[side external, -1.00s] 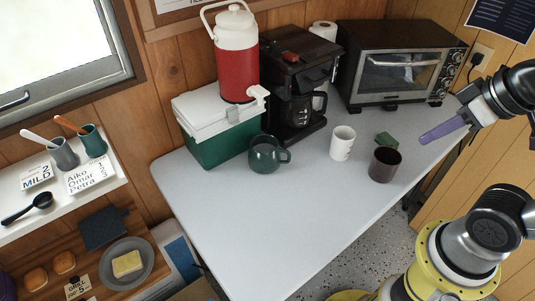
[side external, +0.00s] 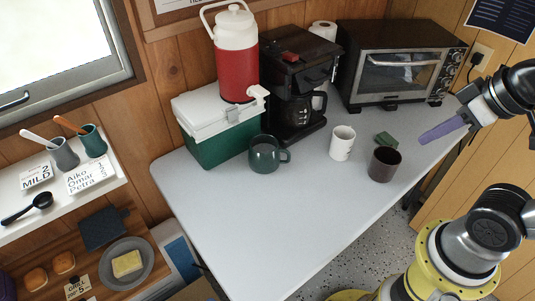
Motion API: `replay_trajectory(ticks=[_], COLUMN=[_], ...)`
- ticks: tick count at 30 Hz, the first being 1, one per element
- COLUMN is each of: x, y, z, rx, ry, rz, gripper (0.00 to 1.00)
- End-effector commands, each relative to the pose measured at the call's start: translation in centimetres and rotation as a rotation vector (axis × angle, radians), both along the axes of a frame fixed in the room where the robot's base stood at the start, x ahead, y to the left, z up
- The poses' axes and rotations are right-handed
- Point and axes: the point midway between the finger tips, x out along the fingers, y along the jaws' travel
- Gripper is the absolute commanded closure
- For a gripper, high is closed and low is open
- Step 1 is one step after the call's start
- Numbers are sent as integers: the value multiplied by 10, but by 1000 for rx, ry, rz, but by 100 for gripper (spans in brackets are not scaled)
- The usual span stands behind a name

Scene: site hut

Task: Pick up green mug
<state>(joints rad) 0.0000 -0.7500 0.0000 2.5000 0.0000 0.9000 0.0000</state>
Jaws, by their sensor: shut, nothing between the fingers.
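The green mug (side external: 264,157) stands upright on the grey-white table, in front of the green cooler, with its handle toward the right. My gripper (side external: 428,136) is at the right, above the table's right edge, with its purple fingers pointing left. It is shut and empty, well apart from the green mug. A white mug and a dark brown mug stand between them.
The white mug (side external: 342,143), dark brown mug (side external: 384,164) and a green sponge-like block (side external: 386,139) are right of centre. Behind are the cooler (side external: 215,137) with a red jug (side external: 236,70), a coffee maker (side external: 298,70) and a toaster oven (side external: 395,65). The table's front (side external: 270,235) is clear.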

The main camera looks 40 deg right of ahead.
Motion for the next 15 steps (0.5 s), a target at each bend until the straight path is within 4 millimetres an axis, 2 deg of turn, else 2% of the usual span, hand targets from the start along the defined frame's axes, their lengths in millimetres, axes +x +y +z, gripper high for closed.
replay_trajectory(ticks=[1,6,15], x=[0,0,0], y=[0,0,0], z=[0,0,0], rx=[0,0,-2], ry=[0,0,0], rz=[0,0,4], gripper=[89,59,57])
